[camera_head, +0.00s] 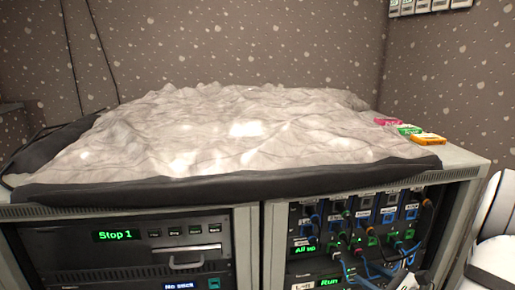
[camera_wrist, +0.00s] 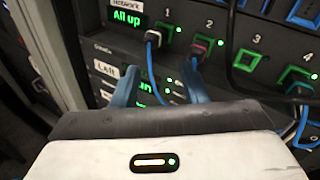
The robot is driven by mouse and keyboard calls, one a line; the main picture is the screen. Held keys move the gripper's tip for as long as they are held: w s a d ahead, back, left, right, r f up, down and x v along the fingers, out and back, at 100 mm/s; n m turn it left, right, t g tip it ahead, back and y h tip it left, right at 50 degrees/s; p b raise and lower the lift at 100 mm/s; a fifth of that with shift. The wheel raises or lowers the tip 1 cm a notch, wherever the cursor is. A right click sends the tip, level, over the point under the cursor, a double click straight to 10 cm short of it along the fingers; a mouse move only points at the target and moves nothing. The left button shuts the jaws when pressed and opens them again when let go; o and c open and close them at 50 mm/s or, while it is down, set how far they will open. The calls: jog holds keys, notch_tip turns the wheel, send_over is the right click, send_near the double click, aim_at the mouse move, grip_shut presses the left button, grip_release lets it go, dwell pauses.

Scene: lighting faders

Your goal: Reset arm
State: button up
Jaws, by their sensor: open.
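My gripper (camera_wrist: 160,78) shows in the wrist view with its two blue fingers apart and nothing visible between them. It faces the network rack panel (camera_wrist: 225,45), close to the lower row with a "Left" label (camera_wrist: 104,68) and a green display partly hidden by a finger. Above them is a green "All up" display (camera_wrist: 127,17). In the head view my white arm (camera_head: 494,235) is at the right edge; I cannot make out the fingers there. The rack panel also shows there, with the "All up" display (camera_head: 305,249) and a "Run" display (camera_head: 328,282).
Blue cables (camera_wrist: 165,70) hang from numbered ports close to the fingers. A left rack unit (camera_head: 160,250) reads "Stop 1". A crumpled pale sheet (camera_head: 230,125) covers the cabinet top (camera_head: 462,157), with pink, green and orange items (camera_head: 428,139) at its right.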

jog(key=s+a+r+n+g+p, duration=0.55)
jog(key=a+r+n+g, duration=0.2)
jog(key=a+r, duration=0.2)
jog(key=s+a+r+n+g+p, duration=0.4)
jog(key=a+r+n+g+p, duration=0.2)
jog(key=a+r+n, duration=0.3)
jog(key=s+r+n+t+h+p, duration=0.2)
jog(key=s+r+n+h+p, duration=0.3)
jog(key=r+n+h+p, duration=0.3)
notch_tip(320, 180, up, 5)
jog(key=n+p, duration=0.1)
jog(key=n, duration=0.2)
jog(key=shift+a+r+h+p, duration=0.15)
jog(key=shift+a+h+p, duration=0.15)
jog(key=shift+p, duration=0.1)
jog(key=shift+s, duration=0.1)
jog(key=shift+c, duration=0.5)
